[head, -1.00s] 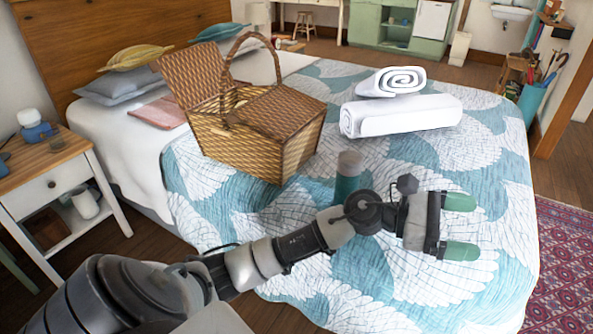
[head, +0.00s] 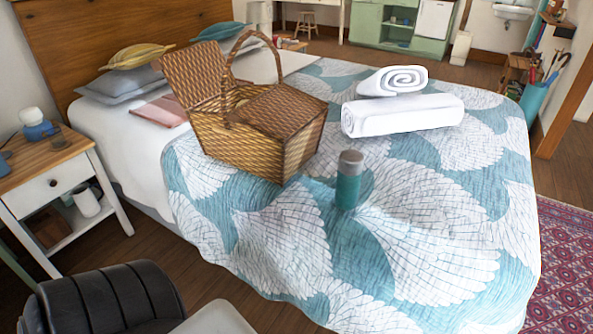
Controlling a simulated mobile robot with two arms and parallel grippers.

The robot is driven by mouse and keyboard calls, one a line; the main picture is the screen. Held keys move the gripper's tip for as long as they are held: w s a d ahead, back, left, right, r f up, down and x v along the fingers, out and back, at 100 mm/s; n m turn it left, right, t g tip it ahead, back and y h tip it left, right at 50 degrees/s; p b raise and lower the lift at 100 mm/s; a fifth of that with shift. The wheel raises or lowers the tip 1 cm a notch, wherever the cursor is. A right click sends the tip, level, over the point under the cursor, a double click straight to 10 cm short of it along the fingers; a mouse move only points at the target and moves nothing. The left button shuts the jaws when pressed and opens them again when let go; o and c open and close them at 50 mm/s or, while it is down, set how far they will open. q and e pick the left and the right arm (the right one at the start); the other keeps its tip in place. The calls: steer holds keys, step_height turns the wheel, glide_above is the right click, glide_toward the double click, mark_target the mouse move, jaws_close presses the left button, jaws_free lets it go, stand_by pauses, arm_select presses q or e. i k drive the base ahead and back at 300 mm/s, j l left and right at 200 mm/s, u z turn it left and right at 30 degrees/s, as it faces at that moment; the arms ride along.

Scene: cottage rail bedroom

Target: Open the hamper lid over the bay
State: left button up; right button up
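A wicker hamper (head: 235,148) stands on the bed with its arched handle (head: 229,85) upright. Its left lid (head: 193,75) is raised and leans back, so that bay is uncovered, though its inside is mostly hidden. Its right lid (head: 281,110) lies shut. A teal flask with a grey cap (head: 347,190) stands upright on the quilt, apart from the hamper at its front right. Neither of my grippers is in the head view.
Rolled and folded white towels (head: 402,115) lie right of the hamper. Pillows (head: 130,80) are at the headboard. A nightstand (head: 62,160) with a lamp stands at the left.

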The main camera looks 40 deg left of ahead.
mark_target(280, 111)
steer(key=u, duration=1.65)
